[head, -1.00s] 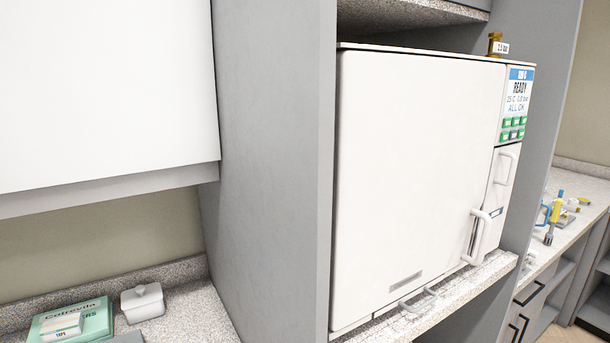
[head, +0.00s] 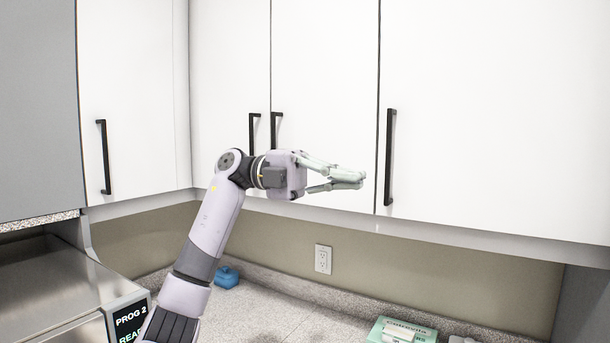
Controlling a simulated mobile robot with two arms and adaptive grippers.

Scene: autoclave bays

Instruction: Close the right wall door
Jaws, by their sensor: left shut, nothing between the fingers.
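The right wall door (head: 500,120) is a wide white panel with a black vertical bar handle (head: 390,157) near its left edge. It looks flush with the white door beside it, with only a thin dark seam between them. My left gripper (head: 350,180) is shut and empty. It points right, in front of the neighbouring door and just left of the handle in the picture. I cannot tell how far it is from the door face. My right gripper is out of view.
More white wall doors (head: 230,70) with black handles look shut to the left. Below are a speckled counter (head: 285,315), a blue object (head: 227,277), a green box (head: 408,328) and a wall outlet (head: 323,259). A steel-topped machine (head: 50,280) stands at lower left.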

